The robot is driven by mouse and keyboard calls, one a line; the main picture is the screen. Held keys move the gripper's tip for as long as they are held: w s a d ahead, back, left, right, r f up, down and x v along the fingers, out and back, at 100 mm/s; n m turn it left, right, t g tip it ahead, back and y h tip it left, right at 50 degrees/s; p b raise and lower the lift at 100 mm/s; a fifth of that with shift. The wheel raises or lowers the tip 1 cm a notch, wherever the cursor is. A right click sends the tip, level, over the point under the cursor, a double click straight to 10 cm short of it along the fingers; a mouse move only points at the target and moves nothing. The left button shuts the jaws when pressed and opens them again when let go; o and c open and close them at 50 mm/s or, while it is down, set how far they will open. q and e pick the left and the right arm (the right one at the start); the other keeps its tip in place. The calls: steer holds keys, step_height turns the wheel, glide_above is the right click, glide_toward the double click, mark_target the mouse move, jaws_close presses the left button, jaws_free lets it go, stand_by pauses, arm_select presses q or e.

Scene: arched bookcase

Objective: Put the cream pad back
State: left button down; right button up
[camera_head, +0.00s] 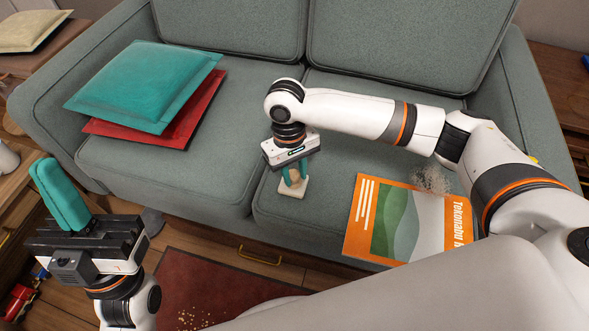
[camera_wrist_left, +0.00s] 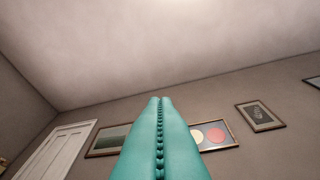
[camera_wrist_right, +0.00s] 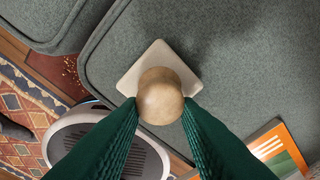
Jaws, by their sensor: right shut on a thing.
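The cream pad (camera_head: 292,188) is a small square with a round wooden knob (camera_wrist_right: 160,97) on top. It is at the sofa's seat, near the gap between the two seat cushions. My right gripper (camera_head: 295,177) points down and is shut on the knob. In the right wrist view the pad (camera_wrist_right: 150,57) shows beyond the knob, over the grey cushion; I cannot tell whether it touches the fabric. My left gripper (camera_head: 62,193) is raised at the left, fingers upward. Its teal fingers meet in the left wrist view (camera_wrist_left: 160,125), with nothing between them.
A teal cushion (camera_head: 145,82) lies on a red cushion (camera_head: 190,125) on the left seat. An orange book (camera_head: 362,210) and a patch of grey crumbs (camera_head: 432,179) are on the right seat. More crumbs lie on the red rug (camera_head: 205,285). The middle of the seat is clear.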

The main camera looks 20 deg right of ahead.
steer(key=o, duration=0.9)
